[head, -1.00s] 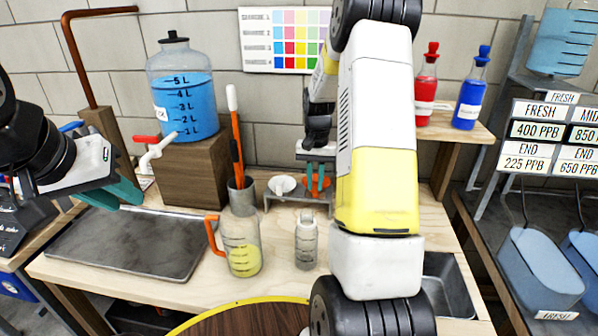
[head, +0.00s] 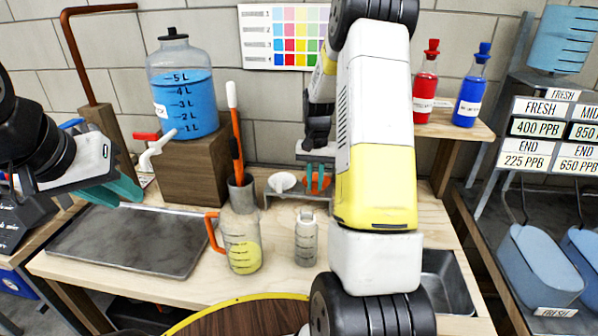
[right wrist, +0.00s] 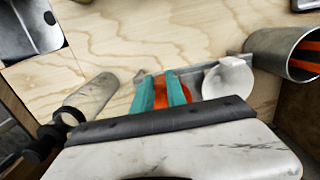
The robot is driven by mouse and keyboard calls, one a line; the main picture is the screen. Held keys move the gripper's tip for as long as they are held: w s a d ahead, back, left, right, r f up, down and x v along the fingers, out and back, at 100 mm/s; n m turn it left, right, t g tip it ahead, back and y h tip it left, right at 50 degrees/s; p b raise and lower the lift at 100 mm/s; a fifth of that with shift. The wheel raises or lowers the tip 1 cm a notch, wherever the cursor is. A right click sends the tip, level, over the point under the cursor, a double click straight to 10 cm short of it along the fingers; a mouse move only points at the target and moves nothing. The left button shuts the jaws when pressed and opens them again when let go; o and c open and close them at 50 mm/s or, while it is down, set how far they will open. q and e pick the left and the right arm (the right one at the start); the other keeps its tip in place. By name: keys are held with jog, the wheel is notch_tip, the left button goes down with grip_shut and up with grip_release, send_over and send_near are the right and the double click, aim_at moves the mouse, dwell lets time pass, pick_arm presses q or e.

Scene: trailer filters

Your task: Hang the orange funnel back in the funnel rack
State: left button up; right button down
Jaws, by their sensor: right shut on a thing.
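The orange funnel (head: 317,184) is between the teal fingers of my right gripper (head: 317,177), at the right part of the grey funnel rack (head: 268,202). In the right wrist view the fingers (right wrist: 160,92) are shut on the orange funnel (right wrist: 160,90), beside the rack (right wrist: 196,80). I cannot tell whether the funnel rests in the rack or is just above it. A white funnel (head: 283,182) sits in the rack to its left. My left gripper (head: 122,190) is over the dark tray, away from the rack; its opening is unclear.
A jug with yellow liquid (head: 241,245) and a clear bottle (head: 305,240) stand in front of the rack. A grey cup (head: 242,195) with an orange-handled tool stands left of it. A blue water tank (head: 183,95) sits on a wooden block. The dark tray (head: 130,240) is empty.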

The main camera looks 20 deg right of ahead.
jog(key=shift+d+f, duration=0.1)
jog(key=shift+f, duration=0.15)
dwell(0.7)
jog(key=c, duration=0.8)
grip_release()
jog(key=shift+r, duration=3.5)
